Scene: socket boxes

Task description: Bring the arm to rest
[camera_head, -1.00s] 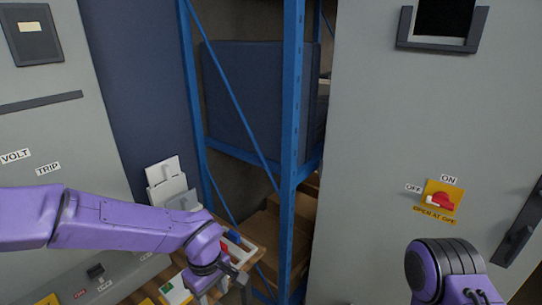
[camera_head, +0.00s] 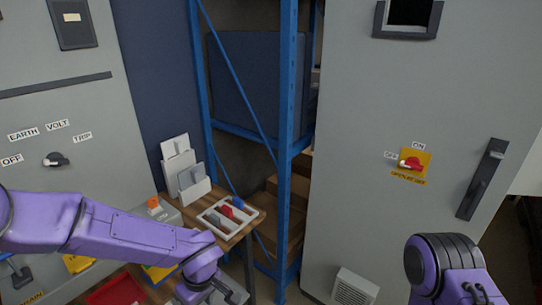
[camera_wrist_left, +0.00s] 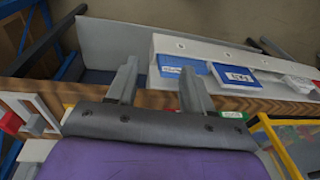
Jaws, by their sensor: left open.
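My left arm (camera_head: 120,232) is purple and comes in from the left, its wrist low in the head view. My left gripper (camera_wrist_left: 160,88) shows in the wrist view with its two grey fingers apart and nothing between them. Its fingers appear in front of the wooden table's edge (camera_wrist_left: 250,104). My right arm (camera_head: 440,265) is at the lower right, with a black round joint. Its fingers cannot be made out at the picture's bottom edge.
A white tray (camera_head: 206,219) with red, blue and grey pieces is on the wooden table (camera_head: 185,212), near grey-white holders (camera_head: 190,186). A blue rack (camera_head: 289,100) stands behind. Grey cabinets with switches flank it on the left (camera_head: 135,50) and right (camera_head: 350,130).

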